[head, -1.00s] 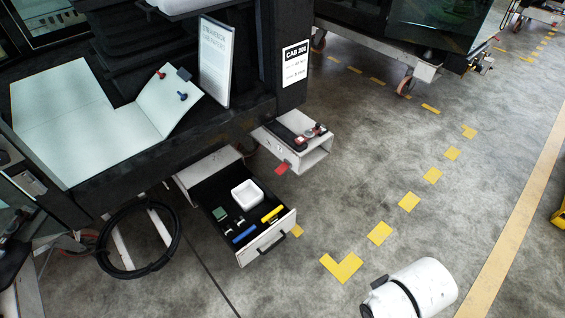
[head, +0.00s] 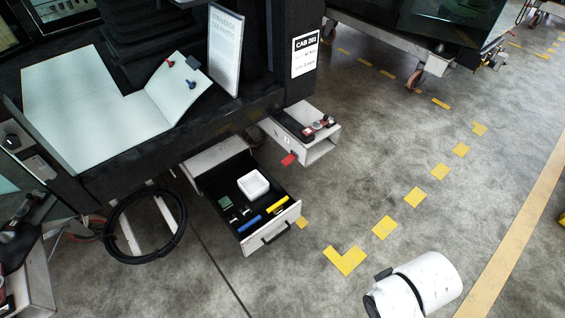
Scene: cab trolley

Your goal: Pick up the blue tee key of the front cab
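A small blue item (head: 191,84), shaped like a tee key, lies on the open white booklet or sheet (head: 165,105) on the front cab's dark ledge. A similar red item (head: 170,62) lies up and left of it, beside a small dark block (head: 192,62). A long blue object (head: 250,222) also lies in the open drawer below; I cannot tell its exact kind. My gripper is not in view; only a white part of my arm shows at the bottom right.
The open drawer (head: 268,240) juts out over the floor, holding a white box (head: 253,185), a yellow object (head: 277,206) and small grey pieces. Floor to the right is clear.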

